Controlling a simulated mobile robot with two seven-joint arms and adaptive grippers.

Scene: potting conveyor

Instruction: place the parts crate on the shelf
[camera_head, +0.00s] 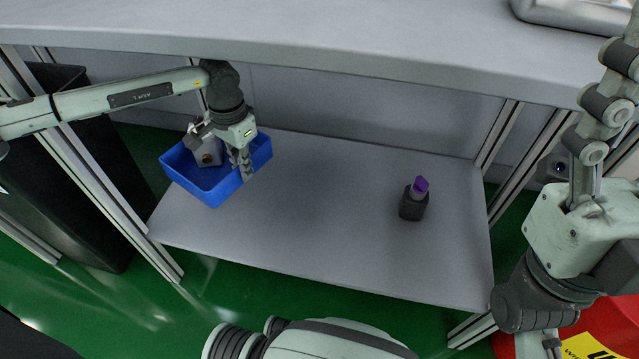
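The blue parts crate (180,178) sits at the left end of the grey lower shelf (330,220). It holds a grey block-like part (208,153) with a brown round spot. My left gripper (222,150) reaches down over the crate with its fingers apart. One finger is over the inside near the grey part; the other overlaps the near right wall. I cannot tell whether it touches the wall. My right gripper (606,100) points upward at the right edge, away from the crate. It is partly cut off, and its opening does not show.
A dark bottle with a purple top (414,199) stands on the right part of the shelf. The shelf's middle is clear. The grey worktop (300,30) overhangs the shelf, with metal posts at both ends. A black bin (95,190) stands left; a red object (600,325) lies lower right.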

